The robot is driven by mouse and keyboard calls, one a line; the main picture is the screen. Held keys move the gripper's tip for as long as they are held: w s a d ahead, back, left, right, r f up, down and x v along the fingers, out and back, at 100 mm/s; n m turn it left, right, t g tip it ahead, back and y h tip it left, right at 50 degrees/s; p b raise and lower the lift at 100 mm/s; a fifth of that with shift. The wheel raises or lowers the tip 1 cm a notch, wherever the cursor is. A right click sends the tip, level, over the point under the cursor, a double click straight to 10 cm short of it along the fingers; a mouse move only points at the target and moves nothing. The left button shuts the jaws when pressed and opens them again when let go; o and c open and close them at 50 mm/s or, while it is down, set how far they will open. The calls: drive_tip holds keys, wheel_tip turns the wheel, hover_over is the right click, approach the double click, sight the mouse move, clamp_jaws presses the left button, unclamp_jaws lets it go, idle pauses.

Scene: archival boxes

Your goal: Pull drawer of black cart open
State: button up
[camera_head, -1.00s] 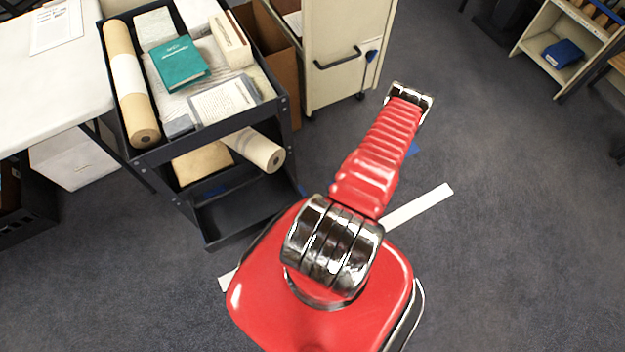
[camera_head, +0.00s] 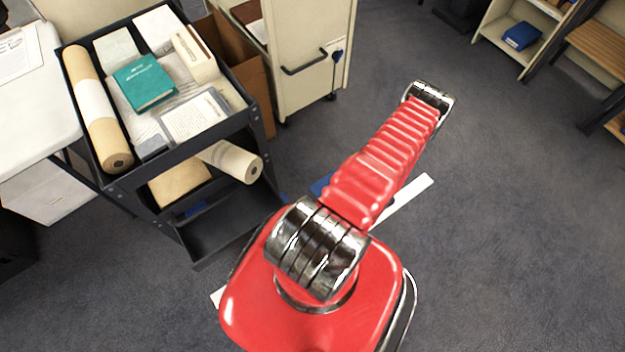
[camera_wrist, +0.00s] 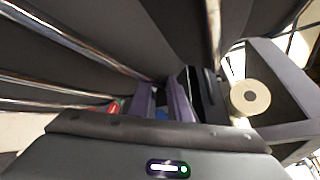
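The black cart (camera_head: 185,147) stands at the left in the head view. Its top tray holds books, papers and a long roll. The shelf below holds a brown box (camera_head: 180,183) and a pale roll (camera_head: 236,161) that sticks out. A dark tray-like section (camera_head: 215,232) lies at the bottom; I cannot tell if this is the drawer. My red arm reaches up and right of the cart. My gripper is hidden in the head view. In the wrist view the gripper body fills the bottom, with dark purplish parts (camera_wrist: 164,102) in front; their opening is unclear. The roll's end (camera_wrist: 250,97) shows to the right.
A cream cabinet (camera_head: 310,40) with a dark handle stands behind the cart on the right. A white table (camera_head: 30,110) is at the left. A pale shelf (camera_head: 515,40) and wooden bench (camera_head: 600,45) stand far right. The carpet right of my arm is clear.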

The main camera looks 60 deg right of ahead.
drive_tip(key=shift+s+d+r, duration=0.1)
drive_tip(key=shift+s+d, duration=0.3)
